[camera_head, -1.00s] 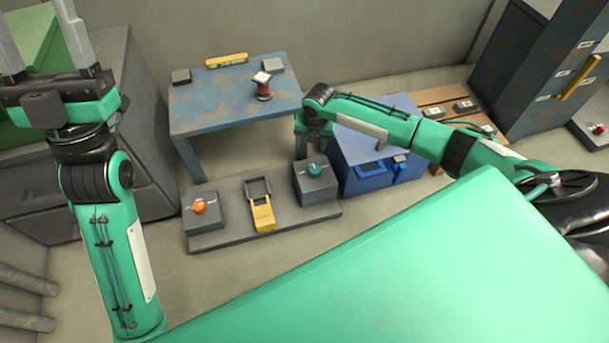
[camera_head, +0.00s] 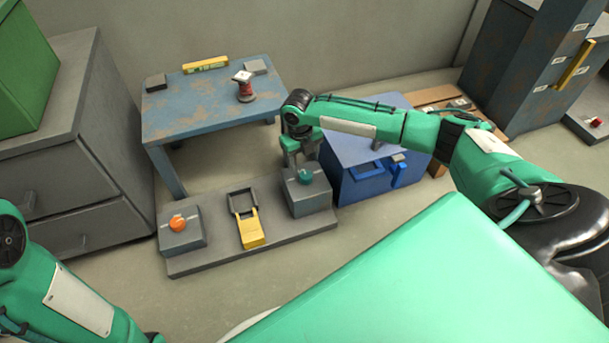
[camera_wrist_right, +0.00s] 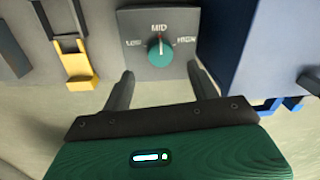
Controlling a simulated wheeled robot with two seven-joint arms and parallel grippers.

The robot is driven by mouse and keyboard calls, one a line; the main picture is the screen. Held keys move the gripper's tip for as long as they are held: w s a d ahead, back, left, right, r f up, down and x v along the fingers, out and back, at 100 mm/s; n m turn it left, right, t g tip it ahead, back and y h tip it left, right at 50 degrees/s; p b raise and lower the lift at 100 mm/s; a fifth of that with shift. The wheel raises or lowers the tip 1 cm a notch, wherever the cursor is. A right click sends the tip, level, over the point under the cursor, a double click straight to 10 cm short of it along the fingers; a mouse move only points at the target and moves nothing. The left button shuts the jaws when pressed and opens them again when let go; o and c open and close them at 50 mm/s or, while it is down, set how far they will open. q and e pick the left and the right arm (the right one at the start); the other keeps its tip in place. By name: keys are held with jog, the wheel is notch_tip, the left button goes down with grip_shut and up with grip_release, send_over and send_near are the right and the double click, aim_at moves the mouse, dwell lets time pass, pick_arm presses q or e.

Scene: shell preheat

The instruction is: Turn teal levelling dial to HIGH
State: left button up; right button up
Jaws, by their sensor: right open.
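The teal levelling dial (camera_head: 304,176) sits on a grey box (camera_head: 318,196) at the right end of a low grey base. In the right wrist view the dial (camera_wrist_right: 160,48) shows LOW, MID and HIGH marks, and its red and white pointer points up at MID. My left gripper is out of view; only part of that arm shows.
An orange dial box (camera_head: 183,230) and a yellow-handled latch (camera_head: 250,231) share the grey base (camera_head: 215,262). A blue box (camera_head: 365,180) stands close to the right of the dial. Behind is a blue table (camera_head: 210,110) with a red spool (camera_head: 245,90).

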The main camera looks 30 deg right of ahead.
aim_at(305, 174)
jog(key=f+b, duration=0.4)
jog(key=f, duration=0.3)
jog(key=shift+d+f, duration=0.1)
jog(key=shift+d, duration=0.1)
